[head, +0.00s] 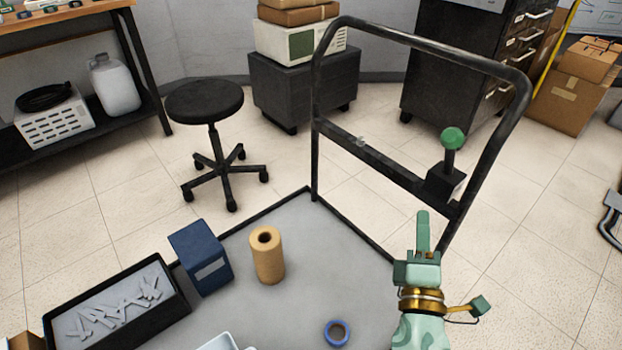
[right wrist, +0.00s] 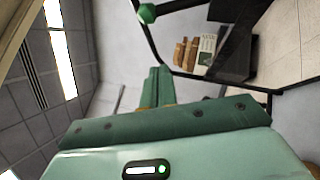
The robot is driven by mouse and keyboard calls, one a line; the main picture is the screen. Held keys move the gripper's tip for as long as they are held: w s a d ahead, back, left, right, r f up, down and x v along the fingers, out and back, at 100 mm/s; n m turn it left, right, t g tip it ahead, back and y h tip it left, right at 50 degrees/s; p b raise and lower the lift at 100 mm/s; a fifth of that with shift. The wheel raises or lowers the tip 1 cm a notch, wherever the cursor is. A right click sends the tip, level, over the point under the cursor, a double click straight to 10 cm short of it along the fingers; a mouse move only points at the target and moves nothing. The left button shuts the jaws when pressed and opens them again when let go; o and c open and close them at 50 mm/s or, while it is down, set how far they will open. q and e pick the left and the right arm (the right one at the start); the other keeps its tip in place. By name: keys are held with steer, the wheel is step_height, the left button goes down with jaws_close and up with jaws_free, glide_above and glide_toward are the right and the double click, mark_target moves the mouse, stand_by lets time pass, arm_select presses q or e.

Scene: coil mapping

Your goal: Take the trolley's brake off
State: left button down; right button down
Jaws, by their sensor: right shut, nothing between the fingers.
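The trolley has a grey deck (head: 300,232) and a black tube handle frame (head: 420,45). On the frame's crossbar, at the right, sits a black box with a short upright lever (head: 449,162) topped by a green knob (head: 453,138). The green knob also shows in the right wrist view (right wrist: 147,13), at the top. My right gripper (head: 423,215) is shut and empty, fingers pointing up and away, below and a little left of the lever box, apart from the knob. Its closed fingers show in the right wrist view (right wrist: 157,88). My left gripper is not in view.
On the deck are a yellow-brown roll (head: 266,255), a blue box (head: 201,257), a blue tape ring (head: 337,333) and a black tray (head: 165,275) of grey pieces. A black stool (head: 205,101) stands behind. A drawer cabinet (head: 470,70) stands beyond the handle.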

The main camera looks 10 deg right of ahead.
mark_target(450, 155)
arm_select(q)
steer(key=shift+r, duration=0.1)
arm_select(e)
steer(key=shift+s+r, duration=0.1)
steer(key=shift+r, duration=0.45)
